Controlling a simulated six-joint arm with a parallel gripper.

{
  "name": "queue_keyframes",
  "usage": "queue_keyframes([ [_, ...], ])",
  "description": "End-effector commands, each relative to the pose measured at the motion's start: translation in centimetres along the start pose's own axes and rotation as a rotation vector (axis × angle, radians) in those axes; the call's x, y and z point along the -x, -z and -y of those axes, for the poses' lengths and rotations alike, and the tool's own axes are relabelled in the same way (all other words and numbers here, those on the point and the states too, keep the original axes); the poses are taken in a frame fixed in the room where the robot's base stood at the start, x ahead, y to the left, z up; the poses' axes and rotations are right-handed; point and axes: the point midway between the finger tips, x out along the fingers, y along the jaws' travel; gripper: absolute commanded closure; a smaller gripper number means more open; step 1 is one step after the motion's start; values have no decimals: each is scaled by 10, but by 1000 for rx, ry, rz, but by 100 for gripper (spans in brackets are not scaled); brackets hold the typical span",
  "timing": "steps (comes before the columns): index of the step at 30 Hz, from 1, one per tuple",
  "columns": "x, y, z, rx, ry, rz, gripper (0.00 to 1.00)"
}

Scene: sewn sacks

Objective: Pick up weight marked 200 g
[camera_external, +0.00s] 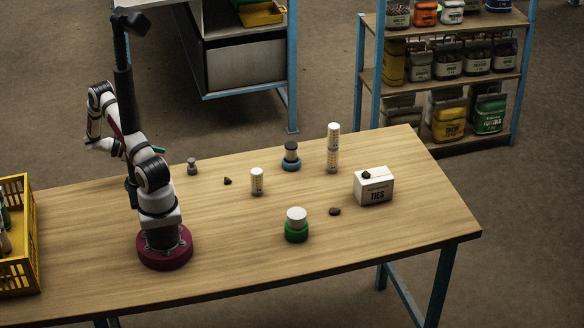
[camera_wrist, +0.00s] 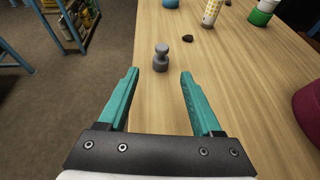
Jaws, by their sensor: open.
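A small grey metal weight with a knob top (camera_wrist: 161,57) stands upright on the wooden table in the wrist view, ahead of my fingers and between their lines. It also shows near the table's back edge in the external view (camera_external: 192,167). No marking on it can be read. My gripper (camera_wrist: 159,75) is open and empty, its two teal fingers spread wide, apart from the weight. In the external view my gripper (camera_external: 158,150) shows only as a bit of teal, left of the weight and above the table.
Right of the weight are a dark lump (camera_external: 227,181), a white cylinder (camera_external: 257,182), a dark-topped item on a blue base (camera_external: 291,157), a tall white cylinder (camera_external: 333,148), a green-and-white container (camera_external: 296,225) and a TIES box (camera_external: 374,187). A yellow crate (camera_external: 30,240) stands at left.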

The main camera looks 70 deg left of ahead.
Motion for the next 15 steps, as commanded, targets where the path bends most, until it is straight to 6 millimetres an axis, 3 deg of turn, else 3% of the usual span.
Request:
queue_keyframes([
  [2, -4, 5, -2, 24, -23, 11, 34],
  [9, -73, 4, -1, 24, -17, 9, 34],
  [15, -103, 3, -2, 21, -19, 8, 34],
])
